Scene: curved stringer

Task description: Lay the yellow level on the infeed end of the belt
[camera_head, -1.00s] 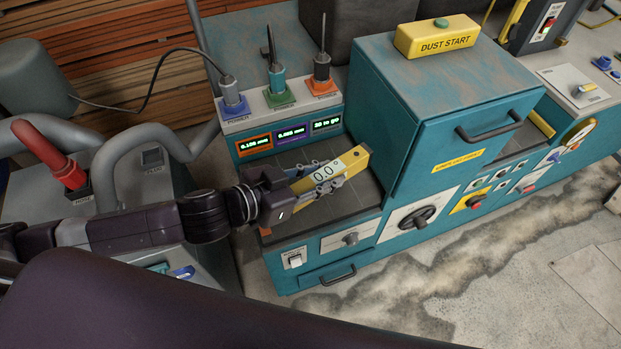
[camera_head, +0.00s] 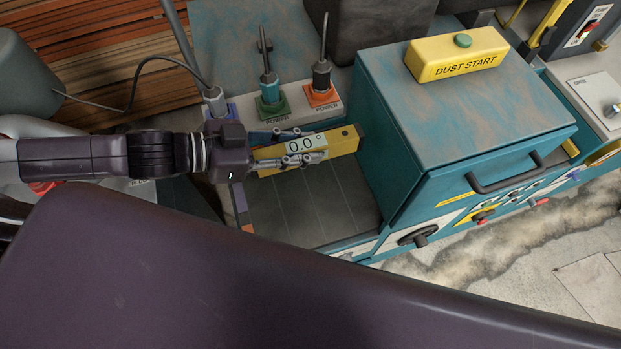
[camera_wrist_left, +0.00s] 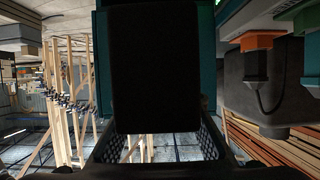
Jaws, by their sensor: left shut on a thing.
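The yellow level (camera_head: 345,142) shows a 0.0° display on its top face. My left gripper (camera_head: 303,148) is shut on its left part, with fingers along both sides. The level points right, its free end close to the teal cabinet. It appears held above the far side of the dark infeed belt (camera_head: 310,208), whose near part is bare. In the left wrist view, a dark block (camera_wrist_left: 155,65) fills the middle in front of my fingers; it is too dark to identify surely. My right gripper is not in view.
The teal cabinet (camera_head: 440,120) stands right of the belt, with a yellow DUST START box (camera_head: 457,55) on top. A green-based plug (camera_head: 269,85) and an orange-based plug (camera_head: 321,80) stand upright behind the level. A cable hangs at the left.

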